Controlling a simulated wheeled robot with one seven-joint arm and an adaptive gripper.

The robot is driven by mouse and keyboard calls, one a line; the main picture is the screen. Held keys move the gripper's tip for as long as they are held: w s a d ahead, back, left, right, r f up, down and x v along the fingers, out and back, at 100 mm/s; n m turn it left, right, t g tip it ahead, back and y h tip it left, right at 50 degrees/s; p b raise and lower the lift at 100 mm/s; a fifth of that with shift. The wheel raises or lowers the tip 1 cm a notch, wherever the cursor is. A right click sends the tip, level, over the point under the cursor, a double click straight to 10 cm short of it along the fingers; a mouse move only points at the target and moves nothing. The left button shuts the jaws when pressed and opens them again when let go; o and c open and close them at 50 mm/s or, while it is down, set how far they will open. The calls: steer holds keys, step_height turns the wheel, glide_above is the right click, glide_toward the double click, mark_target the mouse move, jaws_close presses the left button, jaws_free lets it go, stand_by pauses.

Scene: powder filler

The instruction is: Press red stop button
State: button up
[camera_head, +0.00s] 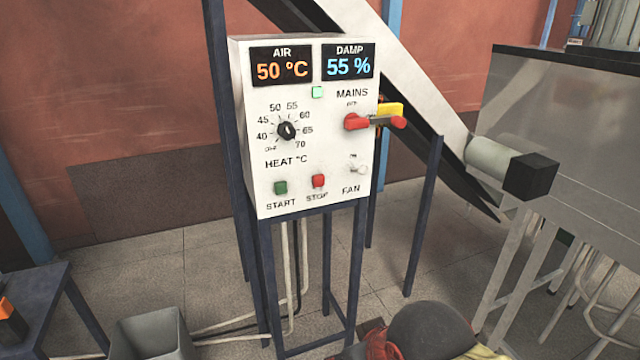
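The red stop button (318,181) sits low on the front of a white control box (320,140), above the label STOP. The green start button (280,188) is to its left, and the fan toggle (358,168) is to its right. All stand clear, with nothing in front of them. The displays read AIR 50 °C and DAMP 55 %. A small green lamp (318,92) beneath them looks lit. The red mains handle (375,121) points right. The heat knob (287,131) is left of centre. My gripper is not in view.
The box stands on a dark blue metal frame (265,270). A grey bin (150,335) and dark table (40,310) are at lower left. A dark rounded object with red and yellow parts (430,330) lies in front at the bottom. A metal machine (560,120) stands right.

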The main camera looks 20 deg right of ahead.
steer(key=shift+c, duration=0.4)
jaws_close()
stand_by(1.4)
